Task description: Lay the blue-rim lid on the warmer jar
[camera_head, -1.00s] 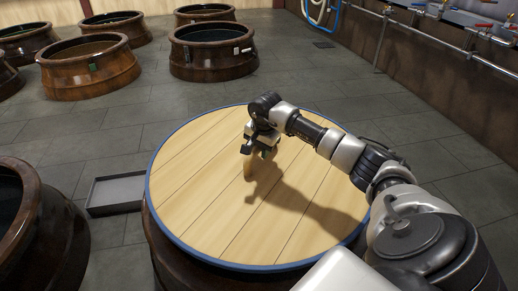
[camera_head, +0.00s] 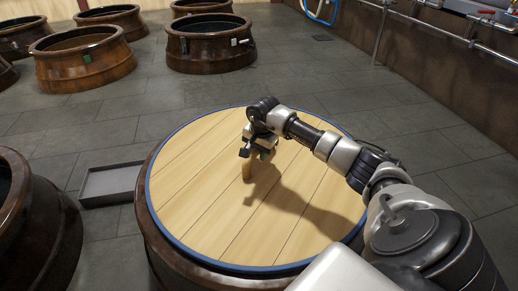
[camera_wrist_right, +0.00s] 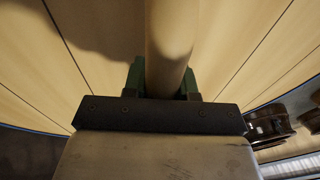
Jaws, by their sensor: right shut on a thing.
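The blue-rim lid (camera_head: 205,215) is a round plank disc with a blue edge, at the middle of the head view. My right gripper (camera_head: 258,150) is shut on its upright wooden handle (camera_head: 247,171). The handle also shows between the green fingers in the right wrist view (camera_wrist_right: 170,45). A dark brown jar (camera_head: 165,262) is under the lid. Its edge shows at the left and front, and its mouth is hidden. I cannot tell whether the lid touches it. Which jar is the warmer one is not clear. My left gripper is not in view.
A grey tray (camera_head: 112,179) lies on the tiled floor left of the lid. An open jar (camera_head: 62,240) stands at the near left. Pipes run along the right wall.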

